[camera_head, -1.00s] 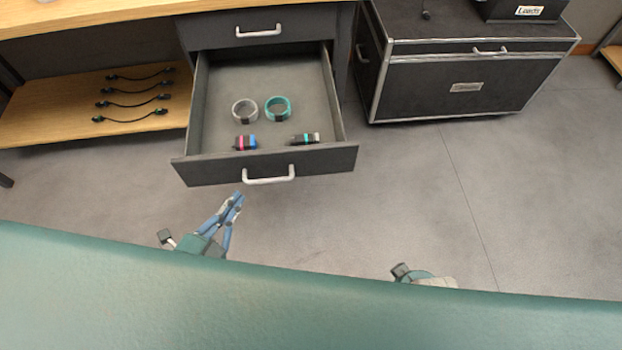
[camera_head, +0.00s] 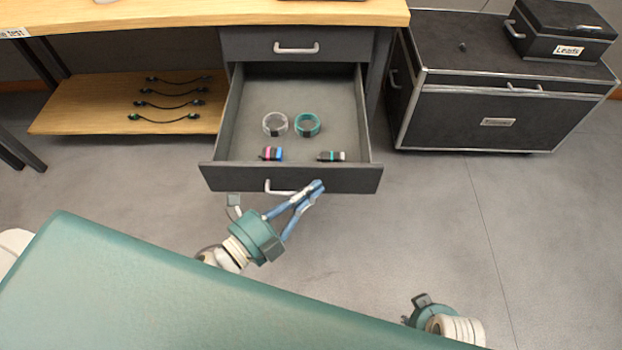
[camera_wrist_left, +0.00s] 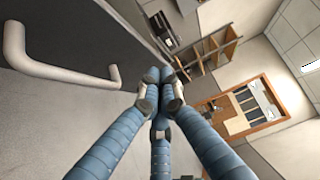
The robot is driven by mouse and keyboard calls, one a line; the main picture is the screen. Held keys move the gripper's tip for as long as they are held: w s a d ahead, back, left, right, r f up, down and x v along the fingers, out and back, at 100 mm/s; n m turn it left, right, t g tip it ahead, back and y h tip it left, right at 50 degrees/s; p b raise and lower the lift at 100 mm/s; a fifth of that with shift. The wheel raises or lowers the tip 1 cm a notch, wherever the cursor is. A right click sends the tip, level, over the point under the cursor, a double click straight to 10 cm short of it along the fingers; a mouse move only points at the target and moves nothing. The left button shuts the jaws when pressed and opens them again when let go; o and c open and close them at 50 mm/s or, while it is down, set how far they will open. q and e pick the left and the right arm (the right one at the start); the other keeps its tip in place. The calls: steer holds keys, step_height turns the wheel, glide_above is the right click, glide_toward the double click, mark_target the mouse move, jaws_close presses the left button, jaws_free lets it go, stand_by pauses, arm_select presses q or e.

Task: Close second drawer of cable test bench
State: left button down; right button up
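The second drawer (camera_head: 228,178) of the bench (camera_head: 200,14) stands pulled open, with a dark front and a pale bar handle (camera_head: 268,187). Inside lie a grey coil (camera_head: 266,124), a teal coil (camera_head: 316,124) and two small dark pieces with coloured bands. My left gripper (camera_head: 316,187) has its blue fingers together, with the tips in front of the drawer front, right of the handle's middle. The left wrist view shows the tips (camera_wrist_left: 160,76) shut and empty, with the handle (camera_wrist_left: 60,70) to their left. Contact with the front cannot be told. My right gripper's teal body (camera_head: 425,312) shows at the bottom; its fingers are hidden.
The top drawer (camera_head: 345,43) is shut above. A shelf (camera_head: 80,112) with several short cables is at left. A black case (camera_head: 480,110) with a box labelled Leads (camera_head: 550,28) stands at right. The floor (camera_head: 420,220) in front is clear.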

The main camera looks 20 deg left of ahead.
arm_select(q)
steer(key=shift+w+a, duration=0.2)
steer(key=shift+w, duration=0.3)
steer(key=shift+w+a, duration=0.15)
steer(key=shift+w, duration=0.6)
arm_select(e)
steer(key=shift+s+r, duration=0.1)
steer(key=shift+s, duration=0.05)
arm_select(q)
steer(key=shift+a, duration=0.1)
